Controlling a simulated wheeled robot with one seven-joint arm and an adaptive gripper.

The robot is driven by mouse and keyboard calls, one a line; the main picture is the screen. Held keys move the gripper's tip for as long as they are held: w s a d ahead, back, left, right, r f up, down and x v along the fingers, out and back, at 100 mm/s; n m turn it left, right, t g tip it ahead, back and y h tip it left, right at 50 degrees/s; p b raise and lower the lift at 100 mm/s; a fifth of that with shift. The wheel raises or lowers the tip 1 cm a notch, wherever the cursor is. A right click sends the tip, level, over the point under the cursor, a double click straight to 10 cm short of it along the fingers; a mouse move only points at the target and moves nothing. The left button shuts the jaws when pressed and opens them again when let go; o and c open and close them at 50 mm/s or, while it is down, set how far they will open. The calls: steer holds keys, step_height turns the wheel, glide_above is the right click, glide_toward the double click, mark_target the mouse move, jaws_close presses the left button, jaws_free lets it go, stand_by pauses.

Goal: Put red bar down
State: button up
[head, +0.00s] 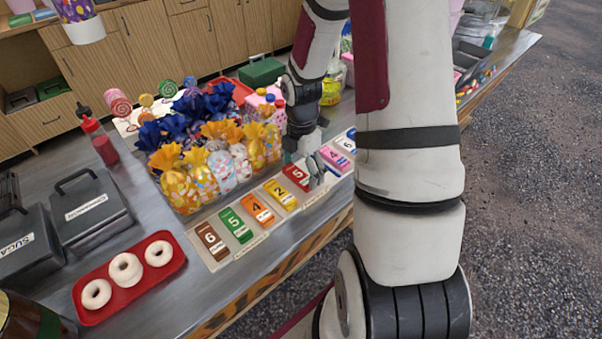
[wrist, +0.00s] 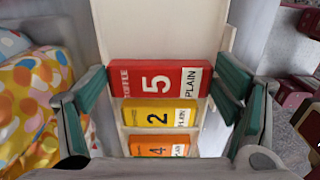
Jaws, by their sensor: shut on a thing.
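The red bar (head: 296,177), marked 5 and PLAIN, is at the pale strip (head: 221,259), beyond the yellow bar (head: 280,195). My gripper (head: 305,170) is shut on it, with one finger at each end. In the wrist view the red bar (wrist: 155,79) lies level between the teal finger pads of my gripper (wrist: 162,84). It looks larger than the yellow bar (wrist: 158,113) and orange bar (wrist: 157,147) below it there. I cannot tell whether its underside touches the strip.
Green (head: 236,225) and brown (head: 211,240) bars lie nearer along the strip; a pink bar (head: 334,158) lies beyond. Wrapped sweets (head: 180,190) crowd the left side. A red tray (head: 121,306) of doughnuts stands at the front left. The counter edge is close on the right.

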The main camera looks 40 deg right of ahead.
steer(key=shift+f, duration=0.85)
steer(key=o, duration=1.1)
steer(key=shift+f, duration=0.15)
